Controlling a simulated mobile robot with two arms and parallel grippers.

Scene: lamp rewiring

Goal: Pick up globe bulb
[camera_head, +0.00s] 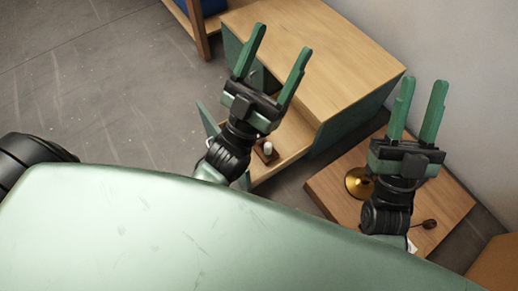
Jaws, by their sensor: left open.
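A small white rounded object (267,148) stands on a dark brown block in the open drawer, just right of my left wrist. It may be the globe bulb, but it is too small to tell. No other clear globe bulb shows. My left gripper (284,40) is open and empty, its fingers pointing up the picture over the cabinet top. My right gripper (424,82) is open and empty, its fingers up near the wall. My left arm and wrist hide part of the drawer.
A green cabinet with a wooden top (310,65) has its drawer (292,140) pulled out. A low wooden table (328,186) at the right bears a brass round piece (357,182) and a dark small part with a cord (430,224). A wall bounds the right. Grey floor lies open at the left.

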